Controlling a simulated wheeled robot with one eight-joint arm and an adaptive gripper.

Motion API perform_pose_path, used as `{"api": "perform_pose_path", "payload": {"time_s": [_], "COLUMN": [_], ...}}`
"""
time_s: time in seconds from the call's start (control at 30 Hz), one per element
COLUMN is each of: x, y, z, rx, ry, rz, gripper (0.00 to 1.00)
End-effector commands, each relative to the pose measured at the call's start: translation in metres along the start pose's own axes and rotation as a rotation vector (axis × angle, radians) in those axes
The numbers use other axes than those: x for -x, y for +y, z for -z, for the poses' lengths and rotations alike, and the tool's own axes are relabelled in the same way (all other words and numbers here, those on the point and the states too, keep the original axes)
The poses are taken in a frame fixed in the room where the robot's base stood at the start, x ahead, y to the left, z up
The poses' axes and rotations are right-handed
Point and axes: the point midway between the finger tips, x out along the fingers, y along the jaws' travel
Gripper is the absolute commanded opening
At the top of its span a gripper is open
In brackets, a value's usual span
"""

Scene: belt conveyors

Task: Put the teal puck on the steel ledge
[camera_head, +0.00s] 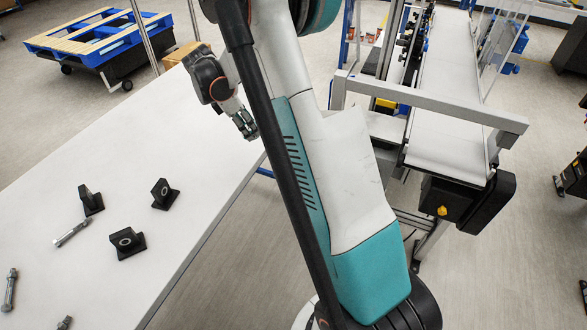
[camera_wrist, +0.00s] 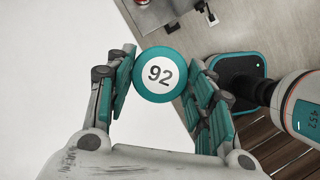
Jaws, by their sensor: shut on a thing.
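A grey metal beam (camera_head: 440,103) stands across the near end of the conveyor at the right. I cannot tell whether it is the steel ledge, and no other clear ledge shows.
The white table (camera_head: 120,160) carries several black brackets (camera_head: 127,242) and metal rods (camera_head: 71,233) at its near left. A conveyor belt (camera_head: 447,130) runs away at the right. A blue pallet cart (camera_head: 100,40) stands behind the table. My arm hides the middle.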

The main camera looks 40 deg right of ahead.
Motion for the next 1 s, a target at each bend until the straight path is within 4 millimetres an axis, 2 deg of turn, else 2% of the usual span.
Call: {"api": "perform_pose_path", "payload": {"time_s": [0.03,0.2,0.4,0.5,0.67,0.77,1.0], "x": [-0.009,-0.027,-0.040,-0.044,-0.052,-0.070,-0.125], "y": [0.004,0.015,0.022,0.023,0.024,0.025,0.025], "z": [-0.019,-0.073,-0.120,-0.133,-0.137,-0.130,-0.107], "rx": [0.044,0.222,0.375,0.419,0.451,0.453,0.452], "ry": [0.000,-0.001,0.000,0.000,0.000,0.000,0.000], "rz": [-0.020,-0.092,-0.155,-0.173,-0.186,-0.187,-0.186], "gripper": [0.24,0.24,0.24,0.24,0.24,0.24,0.24]}}
